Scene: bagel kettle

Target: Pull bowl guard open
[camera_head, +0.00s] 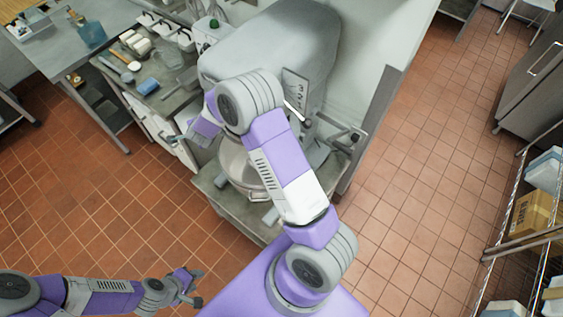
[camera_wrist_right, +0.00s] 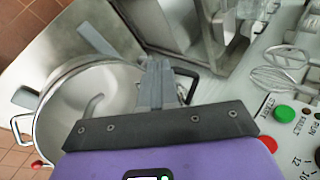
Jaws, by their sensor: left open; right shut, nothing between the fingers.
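A big grey stand mixer (camera_head: 275,50) stands behind my right arm, with its steel bowl (camera_head: 240,165) partly hidden under that arm. In the right wrist view the round bowl (camera_wrist_right: 70,125) shows at the left with a curved metal hook inside. A metal rim circles the bowl top; I cannot clearly tell the guard from this rim. My right gripper (camera_wrist_right: 157,68) is shut and empty, its fingers beside the bowl's right edge, near a dark curved bar (camera_wrist_right: 188,85). Whether they touch is unclear. My left gripper (camera_head: 197,286) is open and empty, low at the front, away from the mixer.
The mixer's panel has a green button (camera_wrist_right: 284,114) and a red button (camera_wrist_right: 269,144). Whisks (camera_wrist_right: 280,75) lie beyond it. A counter (camera_head: 150,100) with containers is at the left, a wire shelf with a cardboard box (camera_head: 532,212) at the right. Tiled floor lies open on both sides.

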